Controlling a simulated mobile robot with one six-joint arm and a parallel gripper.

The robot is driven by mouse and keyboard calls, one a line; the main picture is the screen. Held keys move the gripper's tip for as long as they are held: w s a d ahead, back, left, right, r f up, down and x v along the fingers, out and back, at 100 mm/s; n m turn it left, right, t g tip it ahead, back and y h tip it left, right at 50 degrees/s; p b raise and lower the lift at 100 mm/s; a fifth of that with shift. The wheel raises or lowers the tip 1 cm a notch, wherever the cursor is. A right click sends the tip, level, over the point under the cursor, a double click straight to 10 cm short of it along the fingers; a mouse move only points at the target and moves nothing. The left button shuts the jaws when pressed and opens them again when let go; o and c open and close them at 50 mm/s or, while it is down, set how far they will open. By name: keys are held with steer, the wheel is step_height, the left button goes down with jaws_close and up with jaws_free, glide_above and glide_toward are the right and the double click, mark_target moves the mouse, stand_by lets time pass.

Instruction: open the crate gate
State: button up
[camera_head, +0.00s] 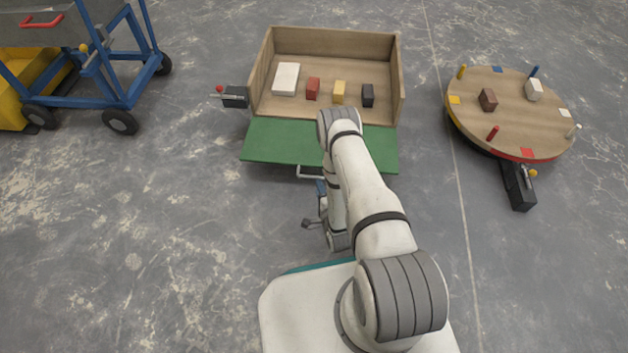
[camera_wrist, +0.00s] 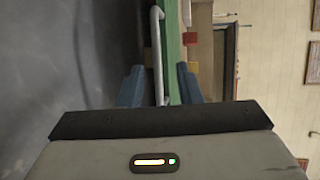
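The wooden crate (camera_head: 330,42) stands on the floor in the head view, its front side toward me. Its green gate (camera_head: 275,140) is tipped down and outward from the crate's front edge; its exact angle is unclear. A metal handle (camera_head: 312,174) sits at the gate's near edge. In the wrist view the handle (camera_wrist: 158,60) and the thin green gate edge (camera_wrist: 174,50) run between the blue fingers of my gripper (camera_wrist: 160,78). The fingers are apart, with a gap around the handle. In the head view my arm hides part of the gate and most of my gripper.
White (camera_head: 286,78), red, yellow and black blocks lie in the crate. A black latch box (camera_head: 235,97) with a red knob is at its left. A round turntable (camera_head: 510,115) stands right, a blue-framed cart (camera_head: 90,80) upper left.

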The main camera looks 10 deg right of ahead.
mark_target(314, 177)
steer(key=b+x, duration=0.3)
steer(key=x, duration=0.4)
steer(key=shift+w+f, duration=0.15)
steer(key=shift+f, duration=0.1)
steer(key=shift+c, duration=0.2)
jaws_close()
